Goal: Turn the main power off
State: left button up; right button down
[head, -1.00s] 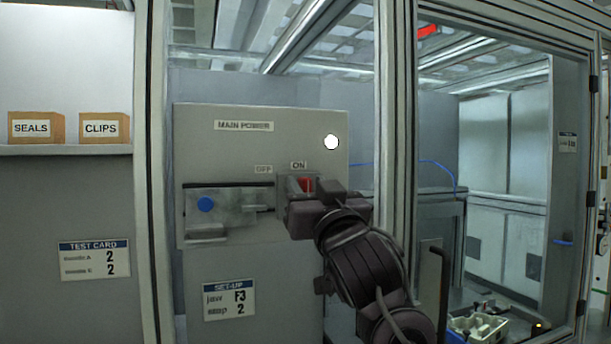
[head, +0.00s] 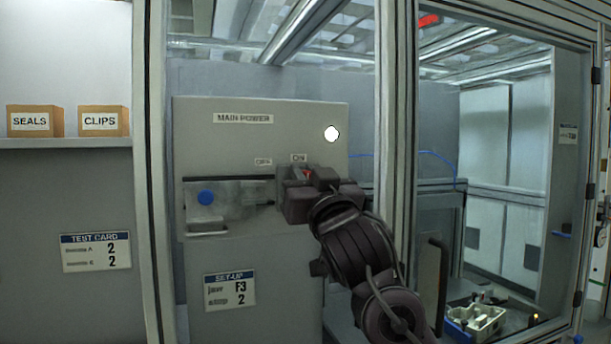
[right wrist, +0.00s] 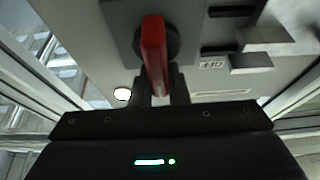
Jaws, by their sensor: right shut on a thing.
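The grey main power panel (head: 225,145) stands behind the open frame, with an OFF label (head: 263,161) on the left and an ON label (head: 299,158) on the right. The red switch handle (head: 306,173) is below ON, mostly hidden by my right gripper (head: 298,182). In the right wrist view the red handle (right wrist: 154,50) sticks out from a dark round hub on a grey plate. Its end lies between the fingers of my right gripper (right wrist: 165,88), which is shut on it. My left gripper is not in view.
A white round lamp (head: 331,133) is on the panel's upper right. Frame posts (head: 393,120) stand close right of my arm. A set-up card (head: 230,291) is below.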

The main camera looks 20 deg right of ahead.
jog(key=n+y+p, duration=0.1)
jog(key=n+p, duration=0.1)
jog(key=n, duration=0.1)
jog(key=a+n+g+y+p, duration=0.1)
jog(key=n+y+p, duration=0.1)
jog(key=n, duration=0.2)
jog(key=n+g+y+p, duration=0.1)
jog(key=n+y+p, duration=0.1)
jog(key=n, duration=0.2)
jog(key=shift+a+f, duration=0.15)
jog(key=shift+a, duration=0.15)
jog(key=n, duration=0.1)
jog(key=n+g+y+p, duration=0.1)
jog(key=n, duration=0.1)
jog(key=n+p, duration=0.1)
jog(key=shift+a+f+n+g, duration=0.25)
jog(key=shift+f+n+g, duration=0.05)
jog(key=shift+f+n, duration=0.1)
jog(key=n+g+p, duration=0.1)
jog(key=n, duration=0.1)
jog(key=f+n+p, duration=0.1)
jog(key=n+p, duration=0.1)
jog(key=n, duration=0.1)
jog(key=shift+a+g+y, duration=0.2)
jog(key=shift+g+y, duration=0.2)
jog(key=shift+f+n+g+p, duration=0.3)
jog(key=shift+n+p, duration=0.1)
jog(key=shift+n, duration=0.5)
jog(key=c, duration=1.4)
grip_release()
